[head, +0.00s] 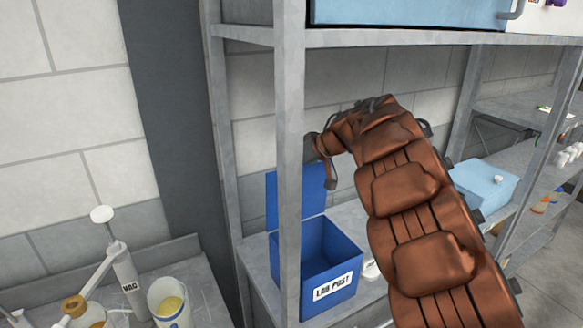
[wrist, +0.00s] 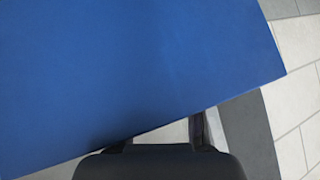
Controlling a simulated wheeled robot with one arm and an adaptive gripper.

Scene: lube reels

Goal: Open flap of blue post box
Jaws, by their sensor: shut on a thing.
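The blue post box (head: 330,262), with a white "LAB POST" label (head: 333,287), stands on a grey shelf in the head view. Its flap (head: 312,190) is raised and stands roughly upright at the back, so the dark inside of the box shows. A shelf post hides part of the flap and box. My gripper (head: 331,183) is at the flap's upper right edge, shut on the flap. In the wrist view the blue flap (wrist: 140,70) fills most of the picture, and the fingers are partly hidden behind it.
The grey shelf post (head: 288,120) stands in front of the box. A light blue box (head: 485,183) is on the shelf to the right. A blue case (head: 400,12) sits on the shelf above.

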